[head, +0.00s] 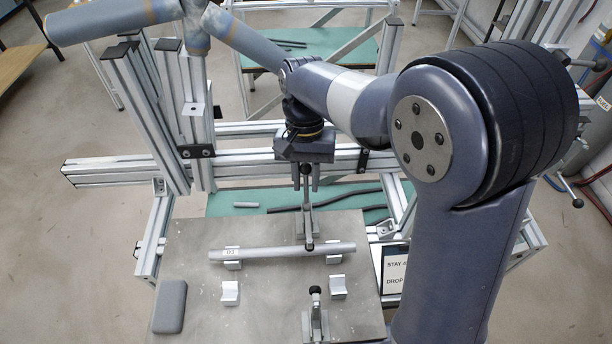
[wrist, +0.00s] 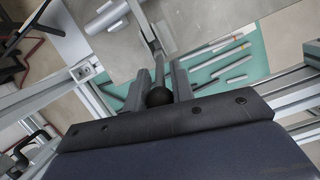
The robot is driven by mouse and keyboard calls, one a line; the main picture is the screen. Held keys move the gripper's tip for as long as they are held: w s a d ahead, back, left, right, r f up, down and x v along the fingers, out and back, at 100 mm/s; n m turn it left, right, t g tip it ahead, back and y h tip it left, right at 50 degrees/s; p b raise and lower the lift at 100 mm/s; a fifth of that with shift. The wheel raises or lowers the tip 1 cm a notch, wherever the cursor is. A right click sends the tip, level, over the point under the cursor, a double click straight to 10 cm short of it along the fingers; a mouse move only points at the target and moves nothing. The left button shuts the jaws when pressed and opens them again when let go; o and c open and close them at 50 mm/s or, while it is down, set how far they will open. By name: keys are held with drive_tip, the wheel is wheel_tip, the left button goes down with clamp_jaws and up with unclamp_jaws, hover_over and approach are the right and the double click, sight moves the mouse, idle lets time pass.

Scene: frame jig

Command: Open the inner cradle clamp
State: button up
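A tube (head: 280,252) marked D3 lies across small cradle blocks on the grey plate. A toggle clamp (head: 308,219) stands at its far side, with its dark tip at the tube; I cannot tell whether it presses. The clamp's handle rises between the fingers of my gripper (head: 306,178). In the wrist view the handle's black knob (wrist: 158,97) sits between the two fingers of my gripper (wrist: 162,72). The fingers look apart, with gaps beside the handle. A second clamp (head: 315,318) with a black knob stands at the plate's near edge.
Two empty cradle blocks (head: 230,292) (head: 338,286) stand nearer on the plate. A grey block (head: 170,306) lies at left. Aluminium posts (head: 165,110) rise behind at left. A green surface (head: 345,196) with dark rods lies beyond. A sign (head: 394,270) stands at right.

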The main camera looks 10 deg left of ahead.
drive_tip(key=shift+o, duration=0.7)
drive_tip(key=v, duration=1)
drive_tip(key=shift+r, duration=0.45)
drive_tip(key=shift+a, duration=0.1)
